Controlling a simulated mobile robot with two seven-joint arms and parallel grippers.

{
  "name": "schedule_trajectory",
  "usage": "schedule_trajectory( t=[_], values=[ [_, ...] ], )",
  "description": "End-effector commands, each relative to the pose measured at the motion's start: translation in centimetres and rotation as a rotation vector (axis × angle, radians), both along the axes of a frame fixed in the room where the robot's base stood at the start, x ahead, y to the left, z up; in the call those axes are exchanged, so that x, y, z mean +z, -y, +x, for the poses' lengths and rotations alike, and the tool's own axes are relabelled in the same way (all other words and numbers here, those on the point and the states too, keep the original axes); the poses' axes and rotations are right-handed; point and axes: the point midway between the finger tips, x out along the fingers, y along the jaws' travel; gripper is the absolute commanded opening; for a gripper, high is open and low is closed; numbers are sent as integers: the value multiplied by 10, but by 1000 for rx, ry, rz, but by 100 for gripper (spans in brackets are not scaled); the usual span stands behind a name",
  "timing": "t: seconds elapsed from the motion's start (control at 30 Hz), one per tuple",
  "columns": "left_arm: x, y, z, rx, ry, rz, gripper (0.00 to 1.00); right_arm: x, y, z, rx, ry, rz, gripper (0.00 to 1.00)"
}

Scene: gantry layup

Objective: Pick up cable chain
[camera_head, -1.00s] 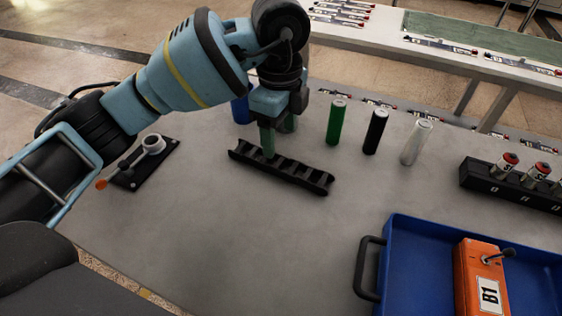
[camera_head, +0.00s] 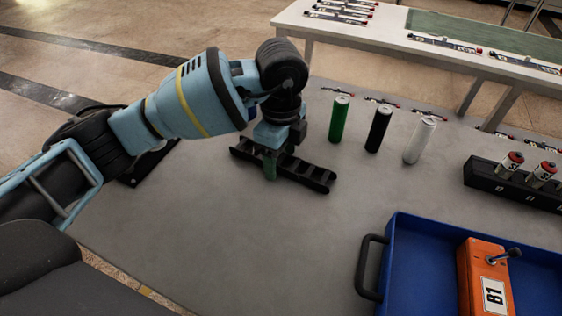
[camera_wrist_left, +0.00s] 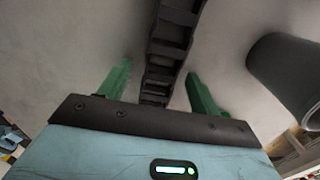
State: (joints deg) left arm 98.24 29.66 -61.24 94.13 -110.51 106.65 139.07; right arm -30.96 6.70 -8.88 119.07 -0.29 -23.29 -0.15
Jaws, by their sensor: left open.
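The black cable chain (camera_head: 312,177) lies on the grey table in the head view, slanting down to the right. My left gripper (camera_head: 277,163) points down over its left-middle part, with one green finger in front of the chain's near side. In the left wrist view the cable chain (camera_wrist_left: 168,45) runs between the two spread green fingers of my left gripper (camera_wrist_left: 160,88), with a gap on each side. The gripper is open and holds nothing. It hides part of the chain in the head view. My right gripper is not in view.
Green (camera_head: 339,119), black (camera_head: 378,129) and white (camera_head: 419,140) cylinders stand behind the chain. A blue tray (camera_head: 400,262) holds an orange B1 box (camera_head: 484,275) at front right. A black rack (camera_head: 500,186) stands at right. The table in front of the chain is clear.

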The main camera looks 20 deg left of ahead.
Motion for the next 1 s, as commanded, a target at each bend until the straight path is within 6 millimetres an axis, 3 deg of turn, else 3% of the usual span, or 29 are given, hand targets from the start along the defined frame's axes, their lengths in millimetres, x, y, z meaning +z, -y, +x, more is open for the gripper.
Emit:
schedule_trajectory(
  t=[0.23,0.6,0.87,1.0],
  values=[
    [-1,0,0,0,2,0,61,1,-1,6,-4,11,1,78],
    [-1,0,0,0,2,0,13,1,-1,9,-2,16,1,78],
    [1,0,1,0,3,0,12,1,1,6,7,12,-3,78],
    [16,0,1,0,6,-1,12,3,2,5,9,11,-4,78]
  ],
)
